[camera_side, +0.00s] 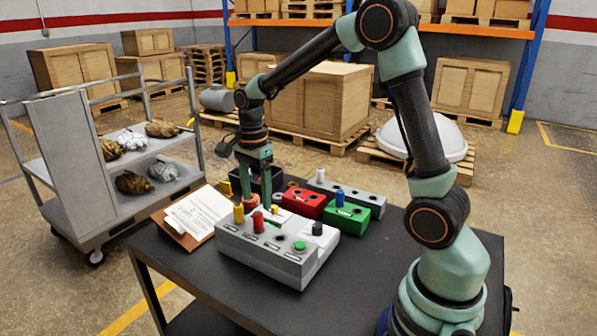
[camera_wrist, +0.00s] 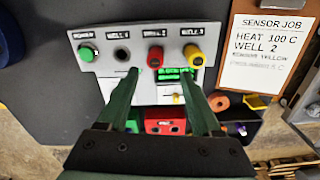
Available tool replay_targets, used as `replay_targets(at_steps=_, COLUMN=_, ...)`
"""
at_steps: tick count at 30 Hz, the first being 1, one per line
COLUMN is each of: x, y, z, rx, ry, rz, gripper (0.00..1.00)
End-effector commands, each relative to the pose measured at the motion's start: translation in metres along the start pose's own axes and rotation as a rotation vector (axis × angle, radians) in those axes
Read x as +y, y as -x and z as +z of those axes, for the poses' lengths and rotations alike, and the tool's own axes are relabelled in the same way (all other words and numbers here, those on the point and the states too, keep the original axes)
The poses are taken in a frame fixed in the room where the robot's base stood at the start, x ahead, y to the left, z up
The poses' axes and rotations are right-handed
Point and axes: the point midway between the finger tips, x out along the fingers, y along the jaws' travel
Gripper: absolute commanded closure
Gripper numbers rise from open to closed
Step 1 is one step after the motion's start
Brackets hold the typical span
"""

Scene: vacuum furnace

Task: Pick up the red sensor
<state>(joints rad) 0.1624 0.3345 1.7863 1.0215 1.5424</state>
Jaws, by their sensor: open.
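The red sensor (camera_side: 258,222) stands upright in the grey heater block (camera_side: 262,256). In the wrist view the red sensor (camera_wrist: 155,56) sits in the well between an empty well (camera_wrist: 122,53) and the yellow sensor (camera_wrist: 193,56). The yellow sensor (camera_side: 239,213) stands just left of it in the side view. My gripper (camera_side: 257,206) is open and empty, pointing down just behind the red sensor. In the wrist view my gripper's fingertips (camera_wrist: 160,74) are apart, and the red sensor shows beyond the gap between them, not gripped. Whether a finger touches the block cannot be told.
A green box (camera_side: 352,212) with a blue sensor, a red box (camera_side: 302,203) and a grey rack (camera_side: 365,200) stand behind the block. A card (camera_wrist: 262,55) reading "SENSOR JOB" lies left in the side view. A green button (camera_wrist: 88,53) is on the block.

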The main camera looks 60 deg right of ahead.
Motion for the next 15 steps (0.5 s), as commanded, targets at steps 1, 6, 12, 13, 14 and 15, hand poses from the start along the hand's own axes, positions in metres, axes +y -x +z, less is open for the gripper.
replay_targets(at_steps=1, x=0.001, y=-0.005, z=0.000, rx=0.000, ry=0.001, rz=0.003, gripper=0.34)
replay_targets(at_steps=6, x=0.002, y=-0.015, z=0.002, rx=0.000, ry=0.002, rz=0.002, gripper=0.34)
replay_targets(at_steps=12, x=0.009, y=-0.042, z=0.009, rx=0.000, ry=0.004, rz=0.004, gripper=0.34)
replay_targets(at_steps=13, x=0.009, y=-0.046, z=0.008, rx=0.000, ry=0.003, rz=0.004, gripper=0.34)
replay_targets(at_steps=14, x=0.009, y=-0.050, z=0.008, rx=0.000, ry=0.003, rz=0.003, gripper=0.34)
replay_targets(at_steps=15, x=0.009, y=-0.054, z=0.008, rx=0.000, ry=0.003, rz=0.004, gripper=0.34)
